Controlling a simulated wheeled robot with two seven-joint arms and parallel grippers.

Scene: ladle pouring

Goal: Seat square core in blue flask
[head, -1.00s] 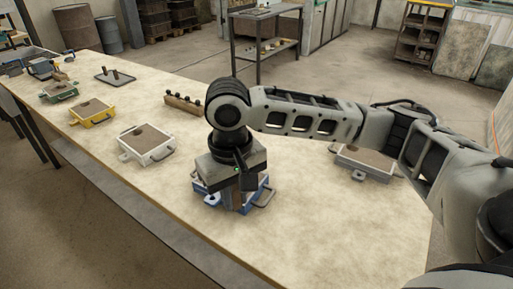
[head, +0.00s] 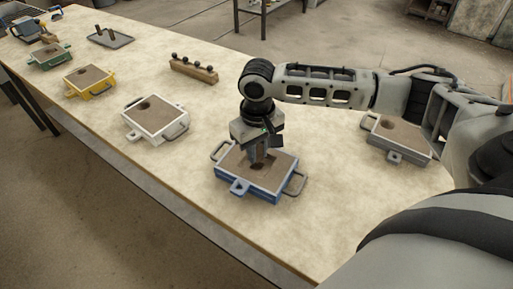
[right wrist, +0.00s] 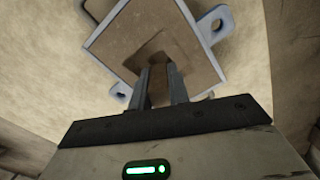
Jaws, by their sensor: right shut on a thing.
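The blue flask (head: 228,174) sits on the table in the head view, filled with brown sand and with a handle at each end. It also shows in the right wrist view (right wrist: 112,38), with a square recess (right wrist: 165,48) in its sand. My right gripper (head: 258,160) points down over the middle of the flask. In the right wrist view my right gripper (right wrist: 160,88) is shut on a brown piece, the square core (right wrist: 160,88), mostly hidden between the fingers. The core is at or just above the recess; I cannot tell whether it touches. My left gripper is out of view.
A white flask (head: 136,126) and a yellow flask (head: 75,88) stand to the left, with a green one (head: 47,60) beyond. A grey flask (head: 378,147) is at right under my arm. A wooden block with knobs (head: 196,71) and a dark tray (head: 122,42) lie farther back.

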